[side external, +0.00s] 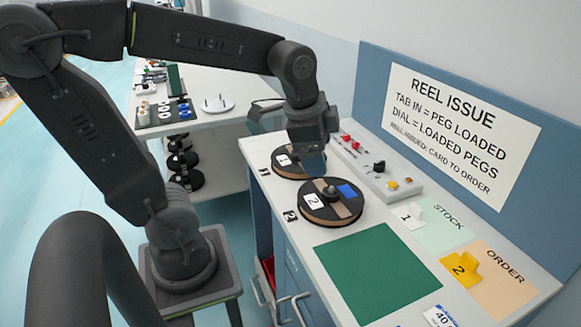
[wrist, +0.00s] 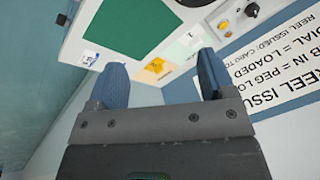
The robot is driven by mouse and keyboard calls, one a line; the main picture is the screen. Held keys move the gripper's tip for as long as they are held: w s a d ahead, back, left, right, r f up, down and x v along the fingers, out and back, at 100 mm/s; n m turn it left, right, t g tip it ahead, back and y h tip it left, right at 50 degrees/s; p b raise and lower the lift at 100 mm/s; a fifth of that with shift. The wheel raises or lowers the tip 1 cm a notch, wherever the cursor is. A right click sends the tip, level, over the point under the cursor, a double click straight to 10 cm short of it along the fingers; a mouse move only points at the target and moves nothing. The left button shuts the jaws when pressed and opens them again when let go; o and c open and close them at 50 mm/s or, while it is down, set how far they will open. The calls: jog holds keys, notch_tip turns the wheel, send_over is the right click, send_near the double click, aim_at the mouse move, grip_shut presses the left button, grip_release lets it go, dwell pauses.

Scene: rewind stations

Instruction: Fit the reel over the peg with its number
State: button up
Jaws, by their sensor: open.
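A dark reel with a white "2" label and a blue patch (side external: 345,212) lies flat on the bench by the printed 2 marker (side external: 290,215). A dark knob or peg top (side external: 330,191) shows at its centre, so it appears to sit around a peg. A second dark reel labelled 1 (side external: 285,161) lies behind it by the printed 1 marker (side external: 264,171), partly hidden by my gripper. My gripper (side external: 312,168) hangs above the bench near both reels, open and empty. In the wrist view its two blue fingers (wrist: 161,60) are apart with nothing between them.
A green mat (side external: 375,275) lies bare in front of the reels. A control box (side external: 375,165) with red tabs and a dial stands behind them. A white 1 card (side external: 408,216) is at STOCK, a yellow 2 card (side external: 460,268) at ORDER. A sign board (side external: 460,125) rises behind.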

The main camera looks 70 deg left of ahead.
jog(key=s+d+n+t, duration=0.2)
jog(key=s+d+n, duration=0.1)
jog(key=s+n, duration=0.3)
jog(key=shift+s+d+n+h, duration=0.3)
jog(key=shift+s+d+n, duration=0.1)
jog(key=shift+s, duration=0.25)
